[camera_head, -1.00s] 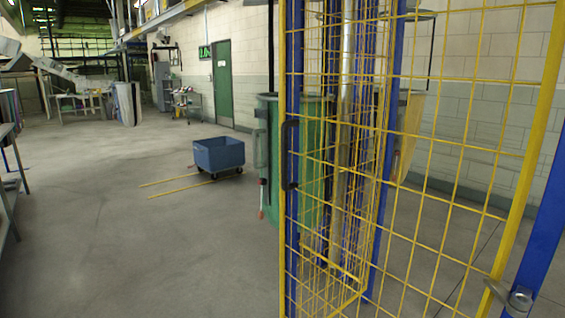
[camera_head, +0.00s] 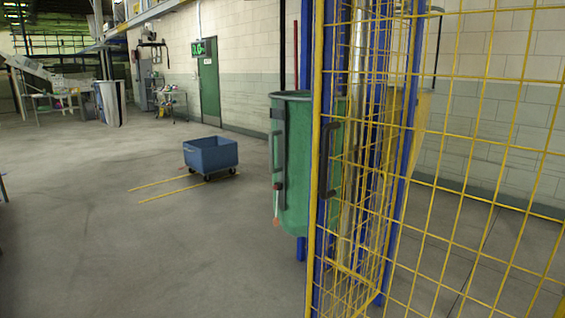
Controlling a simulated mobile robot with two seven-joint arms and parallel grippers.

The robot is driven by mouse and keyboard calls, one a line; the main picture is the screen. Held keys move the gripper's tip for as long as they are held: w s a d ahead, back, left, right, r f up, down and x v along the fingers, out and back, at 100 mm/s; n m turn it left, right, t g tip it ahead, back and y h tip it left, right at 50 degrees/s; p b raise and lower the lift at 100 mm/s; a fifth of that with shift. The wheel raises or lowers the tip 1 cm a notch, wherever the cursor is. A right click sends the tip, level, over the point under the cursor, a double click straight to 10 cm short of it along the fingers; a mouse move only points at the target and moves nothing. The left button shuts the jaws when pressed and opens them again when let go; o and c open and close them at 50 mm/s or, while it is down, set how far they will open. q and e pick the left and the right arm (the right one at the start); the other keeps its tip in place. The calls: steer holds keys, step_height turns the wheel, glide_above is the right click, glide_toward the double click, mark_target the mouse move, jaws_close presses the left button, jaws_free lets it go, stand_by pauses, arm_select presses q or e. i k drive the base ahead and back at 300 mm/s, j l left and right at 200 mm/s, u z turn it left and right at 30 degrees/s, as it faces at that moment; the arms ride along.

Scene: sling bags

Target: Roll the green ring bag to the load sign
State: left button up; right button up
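A large green bag (camera_head: 295,160) hangs at the centre right, upright and above the floor. A grey bracket with a dark handle runs down its left side. Its right part is hidden behind the yellow mesh and blue posts of a cage gate. A yellowish bag (camera_head: 411,130) shows partly through the mesh behind it. Neither of my grippers is in view.
The yellow mesh gate (camera_head: 470,180) with a dark handle (camera_head: 328,160) fills the right side. A blue wheeled bin (camera_head: 211,157) stands on the floor near yellow floor lines (camera_head: 165,186). A green door (camera_head: 209,88) is in the back wall. The left floor is open.

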mark_target(290, 138)
steer(key=j+z, duration=0.1)
steer(key=z, duration=0.35)
steer(key=i+j+z, duration=0.6)
steer(key=z, duration=0.15)
steer(key=i+j, duration=0.15)
steer(key=j, duration=0.15)
steer(key=i+j+z, duration=0.1)
steer(key=j, duration=0.2)
steer(key=i+j+z, duration=0.1)
steer(key=j, duration=0.25)
steer(key=i, duration=0.1)
